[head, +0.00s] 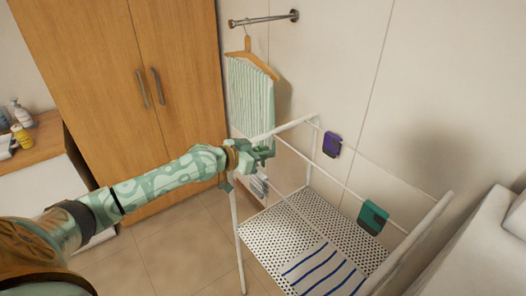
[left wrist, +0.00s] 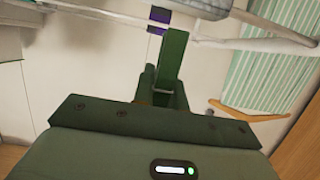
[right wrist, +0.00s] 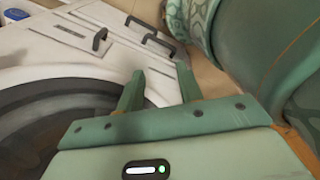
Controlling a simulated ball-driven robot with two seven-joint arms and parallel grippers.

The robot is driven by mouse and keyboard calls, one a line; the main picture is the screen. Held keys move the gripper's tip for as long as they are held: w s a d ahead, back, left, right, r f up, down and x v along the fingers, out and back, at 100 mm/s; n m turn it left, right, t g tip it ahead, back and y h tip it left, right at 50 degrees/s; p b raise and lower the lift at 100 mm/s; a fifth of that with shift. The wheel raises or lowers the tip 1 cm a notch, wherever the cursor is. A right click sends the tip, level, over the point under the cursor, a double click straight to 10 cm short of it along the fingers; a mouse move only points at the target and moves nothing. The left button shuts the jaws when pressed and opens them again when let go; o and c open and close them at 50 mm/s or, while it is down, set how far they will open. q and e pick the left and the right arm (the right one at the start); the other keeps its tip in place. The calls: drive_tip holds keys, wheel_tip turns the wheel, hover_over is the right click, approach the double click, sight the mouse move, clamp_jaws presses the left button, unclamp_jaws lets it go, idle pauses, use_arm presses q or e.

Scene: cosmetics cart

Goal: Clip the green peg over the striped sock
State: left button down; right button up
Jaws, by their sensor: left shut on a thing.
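My left gripper (head: 264,152) is at the left end of the drying rack, near its upper rail. It is shut on a green peg (left wrist: 176,55), which stands out beyond the fingers in the left wrist view. The peg's far end overlaps the white rail there; I cannot tell whether they touch. A pale, dark-striped piece, apparently the striped sock (head: 259,187), hangs just below the gripper in the head view, partly hidden by the gripper and rack. My right gripper (right wrist: 158,88) is open and empty, away from the rack.
On the white rack (head: 297,123), a purple item (head: 332,144) and a teal item (head: 373,217) hang on wires. A blue-striped cloth (head: 322,272) lies on the perforated shelf. A striped towel (head: 250,98) hangs behind on a hanger. A wooden wardrobe (head: 150,95) stands at the back left.

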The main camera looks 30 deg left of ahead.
sight(263, 166)
use_arm(q)
drive_tip(key=shift+f+b, duration=1.8)
drive_tip(key=shift+f, duration=0.6)
drive_tip(key=c, duration=1.3)
unclamp_jaws()
drive_tip(key=shift+c, duration=0.2)
drive_tip(key=p+v, duration=0.3)
drive_tip(key=v, duration=1.3)
drive_tip(key=shift+a+p, duration=0.15)
drive_tip(key=shift+p, duration=0.15)
drive_tip(key=shift+s, duration=0.1)
